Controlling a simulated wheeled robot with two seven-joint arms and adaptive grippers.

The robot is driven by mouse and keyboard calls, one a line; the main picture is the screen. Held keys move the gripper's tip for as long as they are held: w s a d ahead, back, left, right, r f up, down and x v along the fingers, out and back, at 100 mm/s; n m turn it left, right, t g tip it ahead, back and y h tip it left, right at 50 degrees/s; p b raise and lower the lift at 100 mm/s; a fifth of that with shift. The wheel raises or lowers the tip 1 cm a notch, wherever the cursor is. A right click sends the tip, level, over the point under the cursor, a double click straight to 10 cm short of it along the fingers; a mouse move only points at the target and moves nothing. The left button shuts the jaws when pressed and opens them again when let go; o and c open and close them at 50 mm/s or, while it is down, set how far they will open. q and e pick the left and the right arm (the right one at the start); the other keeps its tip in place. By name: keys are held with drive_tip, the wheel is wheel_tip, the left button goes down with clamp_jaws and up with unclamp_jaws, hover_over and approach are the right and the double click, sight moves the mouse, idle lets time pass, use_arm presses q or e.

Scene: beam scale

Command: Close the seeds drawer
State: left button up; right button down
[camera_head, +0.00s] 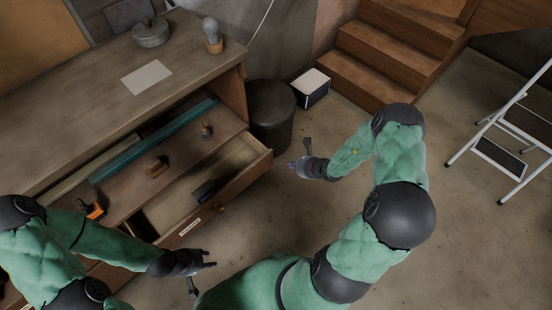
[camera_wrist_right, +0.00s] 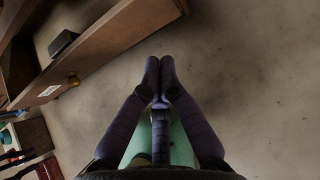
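A wooden drawer (camera_head: 245,185) is pulled out of the workbench, with a dark block (camera_head: 203,191) inside. Its front has a pale label (camera_head: 190,227), too small to read, and a brass knob (camera_head: 220,208). The drawer front also shows in the right wrist view (camera_wrist_right: 115,38), with its knob (camera_wrist_right: 73,79) at left. My left gripper (camera_head: 212,258) is open and empty, over the floor in front of the drawer's near end. My right gripper (camera_head: 291,165) is to the right of the drawer's far corner, apart from it. Its fingertips meet in the wrist view (camera_wrist_right: 160,68), empty.
The workbench top (camera_head: 95,95) holds a round tin, a paper and a bulb-like item. A shelf (camera_head: 140,178) below bears small tools. A dark bin (camera_head: 270,115) and a box (camera_head: 311,88) stand beyond the drawer. Wooden steps and a white stepladder (camera_head: 500,155) are further right. Floor before the drawer is clear.

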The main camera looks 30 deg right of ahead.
drive_tip(key=b, duration=0.5)
approach(269, 157)
wheel_tip(269, 157, down, 4)
drive_tip(key=w, duration=0.1)
drive_tip(key=w+a, duration=0.1)
drive_tip(key=w, duration=0.1)
drive_tip(key=shift+w+a+r+b, duration=0.15)
drive_tip(key=shift+w+r+b, duration=0.1)
drive_tip(key=shift+r+b, duration=0.05)
